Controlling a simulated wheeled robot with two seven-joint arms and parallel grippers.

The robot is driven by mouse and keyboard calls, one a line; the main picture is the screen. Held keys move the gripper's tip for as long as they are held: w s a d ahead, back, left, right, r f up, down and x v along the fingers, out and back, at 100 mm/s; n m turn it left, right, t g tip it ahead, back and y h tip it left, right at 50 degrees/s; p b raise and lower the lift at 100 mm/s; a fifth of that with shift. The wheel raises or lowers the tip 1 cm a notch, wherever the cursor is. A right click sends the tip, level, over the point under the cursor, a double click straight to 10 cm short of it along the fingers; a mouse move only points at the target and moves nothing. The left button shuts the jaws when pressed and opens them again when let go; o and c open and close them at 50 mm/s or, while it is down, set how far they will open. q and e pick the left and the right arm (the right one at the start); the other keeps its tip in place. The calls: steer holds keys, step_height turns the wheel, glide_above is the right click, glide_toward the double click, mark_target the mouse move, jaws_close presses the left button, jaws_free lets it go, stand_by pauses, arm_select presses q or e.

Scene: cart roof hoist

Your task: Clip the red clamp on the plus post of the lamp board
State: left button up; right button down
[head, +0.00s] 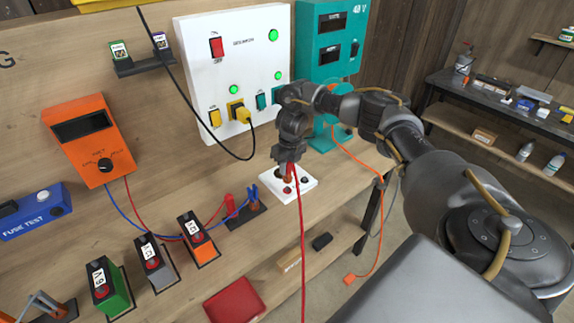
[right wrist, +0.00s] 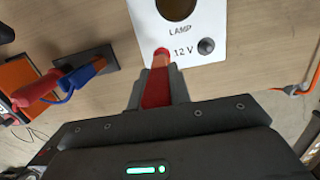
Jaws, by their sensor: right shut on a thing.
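The lamp board (head: 307,184) is a small white plate on the bench, marked LAMP and 12 V in the right wrist view (right wrist: 184,72). It carries a dark round lamp (right wrist: 177,8), a red post (right wrist: 161,51) and a black post (right wrist: 206,46). My right gripper (head: 288,160) is above the board, shut on the red clamp (right wrist: 157,91). The clamp's copper-coloured jaws point at the red post and overlap its near edge in that view. I cannot tell whether they grip it. A red cable (head: 301,235) hangs from the clamp. My left gripper is not in view.
Left of the board, a stand (head: 247,216) holds red and blue clamps. Several battery-like blocks (head: 150,262) and an orange meter (head: 88,140) stand farther left. A white isolator panel (head: 245,60) and a teal 48 V unit (head: 310,60) stand behind.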

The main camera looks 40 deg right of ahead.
mark_target(287, 175)
steer(key=shift+f+b, duration=0.35)
steer(key=shift+f, duration=0.45)
stand_by(1.0)
steer(key=shift+f+b, duration=1)
steer(key=shift+f, duration=0.6)
steer(key=c, duration=1.2)
jaws_free()
steer(key=shift+r, duration=0.25)
steer(key=r, duration=0.3)
steer(key=s+r, duration=0.1)
steer(key=r, duration=0.6)
steer(key=shift+s+r, duration=0.15)
steer(key=shift+s, duration=0.05)
